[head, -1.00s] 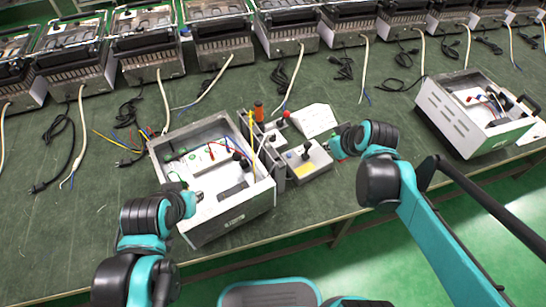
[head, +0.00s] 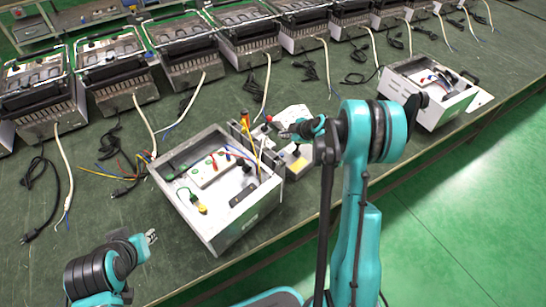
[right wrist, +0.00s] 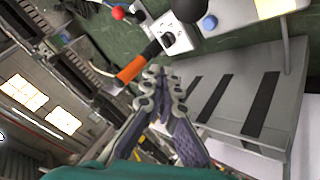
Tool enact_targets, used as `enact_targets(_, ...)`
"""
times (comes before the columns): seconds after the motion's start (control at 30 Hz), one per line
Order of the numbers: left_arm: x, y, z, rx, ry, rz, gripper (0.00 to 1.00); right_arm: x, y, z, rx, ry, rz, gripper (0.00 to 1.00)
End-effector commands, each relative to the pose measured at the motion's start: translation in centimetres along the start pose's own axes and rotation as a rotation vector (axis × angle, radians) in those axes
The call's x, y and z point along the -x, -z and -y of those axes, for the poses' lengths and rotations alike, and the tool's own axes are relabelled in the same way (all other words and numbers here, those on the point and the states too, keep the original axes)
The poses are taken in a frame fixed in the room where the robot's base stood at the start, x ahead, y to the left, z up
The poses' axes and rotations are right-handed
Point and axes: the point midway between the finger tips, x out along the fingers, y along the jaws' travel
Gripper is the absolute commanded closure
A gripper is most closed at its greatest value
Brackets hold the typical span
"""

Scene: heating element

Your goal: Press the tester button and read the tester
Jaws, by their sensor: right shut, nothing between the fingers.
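A small grey box (head: 297,158) stands right of the open metal case, partly hidden by my right arm. In the right wrist view, a pale box (right wrist: 240,14) with a blue button (right wrist: 208,22) and a black knob is cut off by the top edge. I cannot tell for sure which is the tester; no reading is legible. My right gripper (head: 290,133) is shut and empty above the small devices; in the right wrist view its fingertips (right wrist: 158,76) are near an orange handle (right wrist: 138,62), apart from the blue button. My left gripper (head: 150,237) is left of the case, its jaws too small to judge.
The open metal case (head: 218,237) holds wires and a white block (head: 210,172). A slotted grey holder (right wrist: 225,105) is beside my right fingers. A red ball knob (right wrist: 118,12) stands nearby. Another open case (head: 432,112) is at right. Heater units with cables line the back.

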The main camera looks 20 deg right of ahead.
Motion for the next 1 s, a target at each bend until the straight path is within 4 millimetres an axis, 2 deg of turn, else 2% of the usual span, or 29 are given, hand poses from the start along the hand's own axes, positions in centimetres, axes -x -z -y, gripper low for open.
enact_targets(0.47, -0.2, -0.1, 0.0, 0.0, 0.0, 0.0, 0.74, -0.5, -0.4, 0.2, 0.008, -0.001, -0.002, 1.0)
enact_targets(0.9, -3.2, -2.3, 0.0, 0.0, 0.0, 0.0, 0.74, -4.5, -3.3, 3.0, 0.008, -0.001, -0.002, 1.0)
enact_targets(1.0, -3.4, -2.5, 0.0, 0.0, 0.0, 0.0, 0.74, -5.2, -3.8, 3.5, 0.008, -0.001, -0.002, 1.0)
